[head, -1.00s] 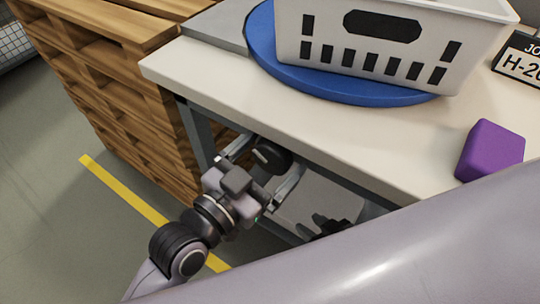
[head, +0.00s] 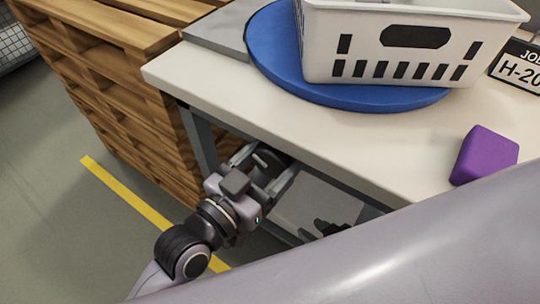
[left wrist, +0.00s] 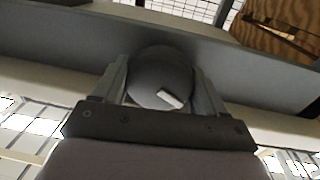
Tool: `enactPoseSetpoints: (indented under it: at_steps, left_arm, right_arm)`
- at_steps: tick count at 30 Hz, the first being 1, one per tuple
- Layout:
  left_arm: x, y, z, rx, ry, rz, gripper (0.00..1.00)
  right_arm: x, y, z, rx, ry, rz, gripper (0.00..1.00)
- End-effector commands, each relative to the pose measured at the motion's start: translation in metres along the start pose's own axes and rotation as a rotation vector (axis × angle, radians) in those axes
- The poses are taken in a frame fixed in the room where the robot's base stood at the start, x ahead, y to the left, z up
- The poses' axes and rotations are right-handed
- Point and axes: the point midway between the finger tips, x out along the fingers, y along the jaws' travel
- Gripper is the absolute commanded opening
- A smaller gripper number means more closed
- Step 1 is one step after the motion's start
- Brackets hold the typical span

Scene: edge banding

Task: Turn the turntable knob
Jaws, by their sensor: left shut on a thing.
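The turntable knob (left wrist: 155,70) is a round dark grey knob with a white mark (left wrist: 170,99), under the worktable's front edge. My left gripper (left wrist: 160,88) is shut on it, one finger on each side. In the head view the left gripper (head: 267,161) reaches under the table edge, largely hiding the knob. The blue turntable (head: 275,60) lies on the tabletop and carries a white slotted bin (head: 400,45). Dark tips of what looks like my right gripper (head: 328,228) show below the table; their opening is unclear.
The worktable (head: 330,140) has a purple block (head: 484,156) near its front edge and a job sign (head: 520,68) at right. Stacked wooden pallets (head: 110,60) stand close on the left. A yellow line (head: 130,190) crosses the floor.

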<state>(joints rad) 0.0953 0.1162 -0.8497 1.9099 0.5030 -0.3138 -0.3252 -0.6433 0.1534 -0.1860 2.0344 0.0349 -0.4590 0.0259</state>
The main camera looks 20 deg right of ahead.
Motion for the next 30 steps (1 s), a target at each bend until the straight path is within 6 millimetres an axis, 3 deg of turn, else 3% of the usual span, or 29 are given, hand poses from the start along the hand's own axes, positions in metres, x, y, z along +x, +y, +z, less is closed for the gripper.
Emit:
enactPoseSetpoints:
  at_steps: [15,30]
  left_arm:
    - [0.000,0.001,0.000,-0.361,0.030,-0.004,0.41]
    - [0.000,0.001,0.001,-0.466,0.041,-0.005,0.41]
  right_arm:
    - [-0.014,0.000,-0.024,-0.001,0.010,0.002,0.38]
    - [-0.015,0.000,-0.029,0.001,0.015,0.003,0.38]
